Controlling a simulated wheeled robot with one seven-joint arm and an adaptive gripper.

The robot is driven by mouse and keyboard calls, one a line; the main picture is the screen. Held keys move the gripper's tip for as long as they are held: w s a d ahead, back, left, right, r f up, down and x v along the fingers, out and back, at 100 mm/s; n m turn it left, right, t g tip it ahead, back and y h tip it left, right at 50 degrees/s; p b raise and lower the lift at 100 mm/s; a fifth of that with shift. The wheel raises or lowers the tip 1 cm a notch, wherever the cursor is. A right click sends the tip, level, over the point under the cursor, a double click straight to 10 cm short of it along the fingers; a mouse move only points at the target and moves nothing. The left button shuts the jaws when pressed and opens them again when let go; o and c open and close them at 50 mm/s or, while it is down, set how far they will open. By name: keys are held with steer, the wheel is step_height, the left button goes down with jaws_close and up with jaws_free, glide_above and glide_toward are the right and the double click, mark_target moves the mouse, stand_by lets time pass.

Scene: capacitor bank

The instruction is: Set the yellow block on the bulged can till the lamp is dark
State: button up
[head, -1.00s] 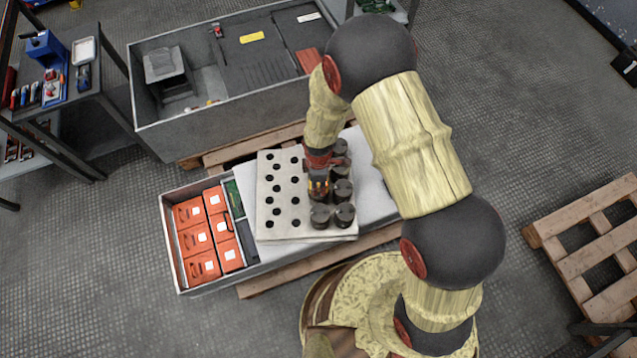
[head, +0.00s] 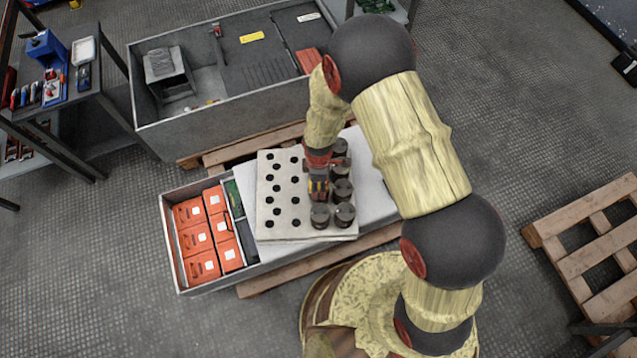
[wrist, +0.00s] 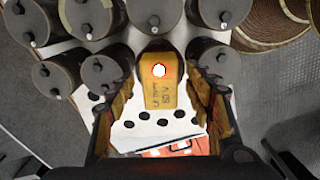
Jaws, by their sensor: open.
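The yellow block (wrist: 160,92) has dark lettering and a round lamp (wrist: 158,70) with a white centre and red ring, which looks lit. In the wrist view it lies between the two spread fingers of my gripper (wrist: 162,108), with a gap at each side. My gripper (head: 318,188) is over the row of dark cans in the head view. A dark can (wrist: 157,46) shows just behind the block; whether the block rests on it is hard to tell. Several grey cans (wrist: 105,72) stand around it. I cannot tell which can is bulged.
The cans stand on a pale board with holes (head: 262,200). Orange boxes (head: 200,235) fill the left end of the tray beneath. A large grey bin (head: 200,122) stands behind. A wooden pallet (head: 590,240) lies at the right. Cans crowd close to the fingers.

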step_height(320, 180, up, 12)
stand_by(0.6)
steer(key=s+d+r+m+g, duration=0.1)
steer(key=s+d+r+m, duration=0.15)
steer(key=s+m, duration=0.3)
steer(key=s+d+r+m+t, duration=0.2)
steer(key=s+d+r+m, duration=0.1)
steer(key=r, duration=0.8)
steer(key=s+d+r+m+t+p, duration=0.1)
steer(key=s+d+r+m+t, duration=0.1)
steer(key=d+r+m, duration=0.3)
steer(key=s+d+r+m+t, duration=0.2)
steer(key=d+r+m, duration=0.3)
steer(key=r, duration=1.3)
steer(key=s+d, duration=0.1)
steer(key=d, duration=0.3)
steer(key=shift+s+t, duration=0.3)
steer(key=shift+s, duration=0.05)
